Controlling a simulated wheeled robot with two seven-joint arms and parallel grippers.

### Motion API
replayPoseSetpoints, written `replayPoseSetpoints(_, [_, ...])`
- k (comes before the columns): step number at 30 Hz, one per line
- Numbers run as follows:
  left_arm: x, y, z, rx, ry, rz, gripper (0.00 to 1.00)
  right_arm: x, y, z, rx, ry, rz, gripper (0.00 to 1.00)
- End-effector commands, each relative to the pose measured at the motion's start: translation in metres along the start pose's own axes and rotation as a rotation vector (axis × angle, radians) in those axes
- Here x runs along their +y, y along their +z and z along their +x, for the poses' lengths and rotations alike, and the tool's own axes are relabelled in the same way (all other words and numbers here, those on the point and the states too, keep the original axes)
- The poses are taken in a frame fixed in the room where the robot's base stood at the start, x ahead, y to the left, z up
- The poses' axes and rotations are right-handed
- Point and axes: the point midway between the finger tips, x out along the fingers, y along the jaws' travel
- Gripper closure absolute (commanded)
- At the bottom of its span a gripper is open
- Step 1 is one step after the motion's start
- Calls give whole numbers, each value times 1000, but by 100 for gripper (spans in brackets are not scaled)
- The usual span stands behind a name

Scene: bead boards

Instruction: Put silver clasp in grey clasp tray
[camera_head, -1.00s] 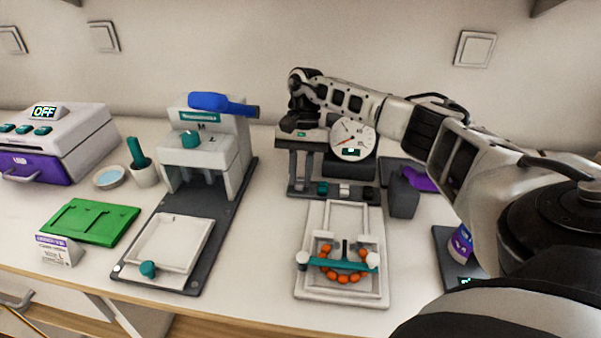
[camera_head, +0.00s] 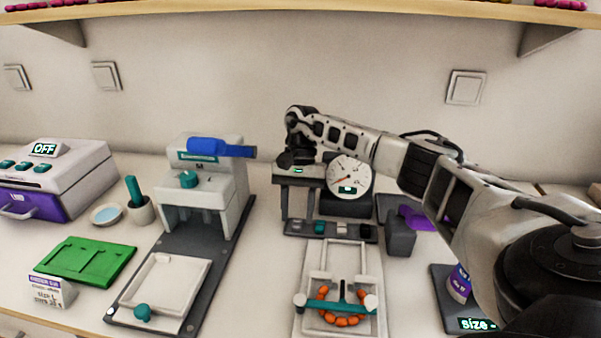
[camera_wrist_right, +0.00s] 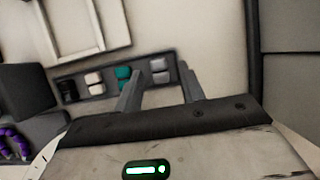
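The grey clasp tray (camera_head: 329,236) is a narrow dark strip with grey, teal, white and black pieces in a row. It also shows in the right wrist view (camera_wrist_right: 106,80). A silver-grey piece that looks like the silver clasp (camera_wrist_right: 159,70) sits at one end of it, at the left end in the head view (camera_head: 303,227). My right gripper (camera_head: 298,212) points down over that end. In the right wrist view its fingers (camera_wrist_right: 161,75) are apart, with the silver piece showing between the tips. I see nothing held; the height above the tray is unclear. My left gripper is out of view.
A white bead board (camera_head: 372,290) with orange beads and a teal bar lies in front of the tray. A dial gauge (camera_head: 350,176) stands behind it. A dark grey block (camera_head: 401,238) is close on the right. A press (camera_head: 205,190) stands left.

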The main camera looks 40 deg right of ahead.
Motion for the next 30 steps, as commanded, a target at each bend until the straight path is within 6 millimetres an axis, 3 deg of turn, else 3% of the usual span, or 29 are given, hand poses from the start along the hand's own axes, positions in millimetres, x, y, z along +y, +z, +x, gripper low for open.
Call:
replayPoseSetpoints(1, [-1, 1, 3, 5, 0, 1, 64, -4, 0, -16, 6, -14, -8, 59])
replayPoseSetpoints(9, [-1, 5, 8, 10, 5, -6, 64, -2, 0, -77, 5, -6, -2, 59])
replayPoseSetpoints(15, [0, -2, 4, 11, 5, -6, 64, -1, 1, -110, 2, 1, 0, 59])
replayPoseSetpoints(21, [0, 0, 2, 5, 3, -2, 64, 0, 0, -120, 2, 3, 0, 59])
replayPoseSetpoints(30, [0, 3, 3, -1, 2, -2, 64, 1, 0, -120, 1, 4, 0, 59])
